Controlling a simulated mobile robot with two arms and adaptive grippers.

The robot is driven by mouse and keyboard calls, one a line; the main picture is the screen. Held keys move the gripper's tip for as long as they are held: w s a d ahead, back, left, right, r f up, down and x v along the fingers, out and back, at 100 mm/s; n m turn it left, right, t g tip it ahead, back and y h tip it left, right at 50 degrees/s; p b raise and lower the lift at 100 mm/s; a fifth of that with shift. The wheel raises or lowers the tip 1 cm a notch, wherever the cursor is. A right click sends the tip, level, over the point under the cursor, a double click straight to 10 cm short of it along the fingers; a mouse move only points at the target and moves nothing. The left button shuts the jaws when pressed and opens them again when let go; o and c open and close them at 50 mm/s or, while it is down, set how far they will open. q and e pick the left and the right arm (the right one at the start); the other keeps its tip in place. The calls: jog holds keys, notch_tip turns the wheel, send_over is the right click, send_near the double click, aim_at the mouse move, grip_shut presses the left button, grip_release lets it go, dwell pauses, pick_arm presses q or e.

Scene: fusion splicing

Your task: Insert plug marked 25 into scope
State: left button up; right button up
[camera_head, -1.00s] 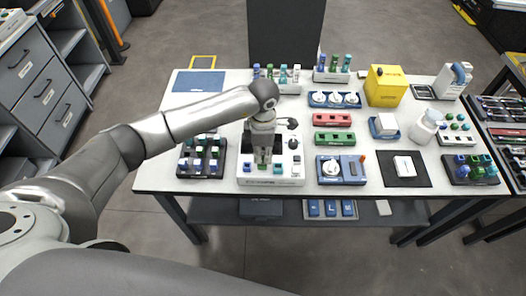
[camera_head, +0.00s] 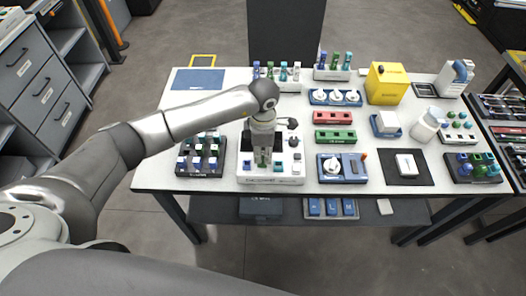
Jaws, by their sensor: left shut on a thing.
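My left gripper (camera_head: 262,157) points down over a white device (camera_head: 284,181) at the front middle of the table, which looks like the scope. The gripper is shut on a small green thing, probably a plug; the fingers and the small size hide most of it. I cannot read the marking 25 on any plug. I cannot tell whether the held plug touches the device. My right gripper is not in view.
A dark rack of plugs (camera_head: 201,157) stands left of the device. A blue unit (camera_head: 341,168), a red block (camera_head: 333,117), a green block (camera_head: 335,136) and a yellow box (camera_head: 386,85) stand to the right. A blue mat (camera_head: 198,80) lies at the back left.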

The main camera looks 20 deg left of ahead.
pick_arm(q)
jog(key=shift+f+b, duration=0.1)
jog(key=shift+b, duration=0.25)
dwell(0.3)
jog(key=o, duration=0.9)
jog(key=shift+o, duration=0.2)
jog(key=shift+r+p, duration=1.8)
jog(key=shift+r, duration=1.25)
